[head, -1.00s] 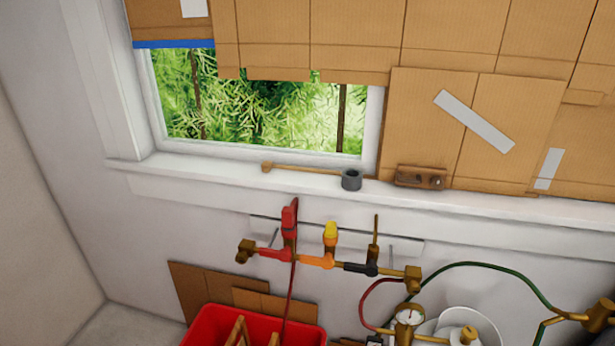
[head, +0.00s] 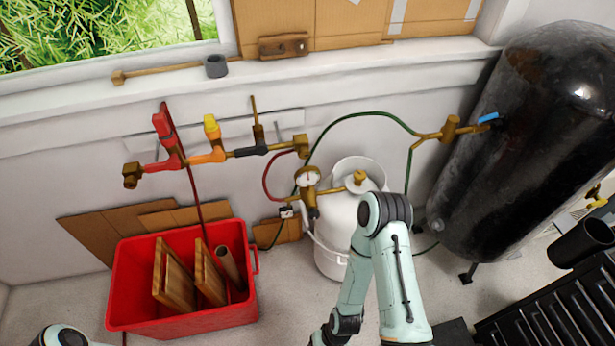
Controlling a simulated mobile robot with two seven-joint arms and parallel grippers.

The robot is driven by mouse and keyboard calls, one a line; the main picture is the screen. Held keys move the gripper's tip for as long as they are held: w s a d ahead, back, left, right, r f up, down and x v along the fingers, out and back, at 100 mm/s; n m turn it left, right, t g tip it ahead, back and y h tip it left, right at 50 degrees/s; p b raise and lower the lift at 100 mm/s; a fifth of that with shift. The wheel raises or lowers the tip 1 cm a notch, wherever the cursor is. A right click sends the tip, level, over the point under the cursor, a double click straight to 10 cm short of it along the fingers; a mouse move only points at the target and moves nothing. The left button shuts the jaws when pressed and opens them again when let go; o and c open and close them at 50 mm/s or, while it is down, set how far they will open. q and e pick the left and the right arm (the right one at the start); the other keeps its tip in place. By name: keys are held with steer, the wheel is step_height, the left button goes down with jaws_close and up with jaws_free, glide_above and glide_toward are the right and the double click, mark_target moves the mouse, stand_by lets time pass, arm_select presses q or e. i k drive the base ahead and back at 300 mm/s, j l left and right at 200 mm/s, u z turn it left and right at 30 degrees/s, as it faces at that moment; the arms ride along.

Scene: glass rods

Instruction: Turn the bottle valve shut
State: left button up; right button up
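A white gas bottle (head: 337,222) stands on the floor against the wall in the head view. A brass valve (head: 359,179) sits on its top, inside the white collar. A brass regulator with a round gauge (head: 308,177) is joined to the left of the valve by a brass stem. My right arm is bent in front of the bottle and hides part of its right side. Its gripper is below the picture's edge. Only a small piece of my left arm shows at the bottom left; its gripper is not seen.
A red crate (head: 185,318) with wooden boards stands left of the bottle. A wall manifold with red, yellow and black valves (head: 209,148) hangs above. A large black tank (head: 540,130) stands at the right, linked by a green hose (head: 352,116). A black grate (head: 560,310) lies lower right.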

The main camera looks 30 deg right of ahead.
mark_target(359, 175)
steer(key=z, duration=1.45)
